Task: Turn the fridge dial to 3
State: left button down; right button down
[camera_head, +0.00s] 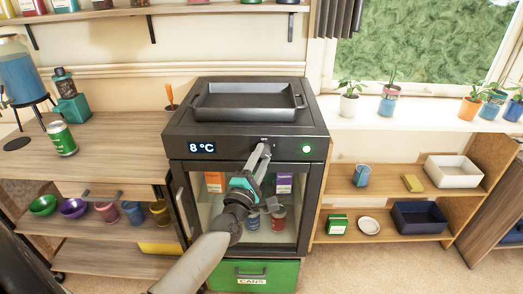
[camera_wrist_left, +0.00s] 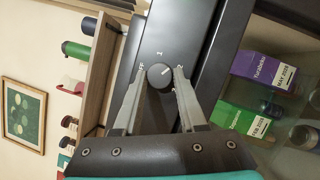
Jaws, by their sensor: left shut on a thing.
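The black mini fridge (camera_head: 185,150) stands in the middle of the head view, with a display (camera_head: 202,148) reading 8 °C. Its round dial (camera_wrist_left: 159,76) is between the fingertips in the left wrist view. A light pointer line on the dial points to the upper right, between the marks 1 and 2; the mark 3 is not readable. My left gripper (camera_head: 262,150) is at the fridge's front panel and shut on the dial, one finger on each side. In the head view the gripper hides the dial. My right gripper is not in view.
A black tray (camera_head: 245,115) lies on the fridge top. A green indicator (camera_head: 306,149) is lit right of the dial. The glass door below is shut, with boxes and cans inside. A wooden desk (camera_head: 110,140) stands left and a shelf (camera_head: 345,185) right.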

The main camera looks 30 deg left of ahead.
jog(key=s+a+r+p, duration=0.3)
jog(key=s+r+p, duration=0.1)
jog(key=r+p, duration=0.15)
pick_arm(q)
jog(key=shift+w+d+r+m+g+p, duration=0.15)
jog(key=shift+m+g+p, duration=0.85)
jog(key=shift+m+p, duration=1.65)
jog(key=shift+s+a+r+m+g+p, duration=0.1)
jog(key=shift+r+m+g+p, duration=0.2)
jog(key=shift+m+g+p, duration=1.5)
jog(key=shift+w+d+r+m+g+p, duration=0.1)
jog(key=shift+r+m+g+p, duration=0.1)
jog(key=shift+m+p, duration=3.25)
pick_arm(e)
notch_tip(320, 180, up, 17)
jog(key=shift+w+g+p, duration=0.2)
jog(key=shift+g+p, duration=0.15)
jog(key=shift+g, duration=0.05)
pick_arm(q)
jog(key=shift+n, duration=0.3)
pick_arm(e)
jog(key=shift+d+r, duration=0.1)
pick_arm(q)
jog(key=shift+c, duration=2.4)
grip_release()
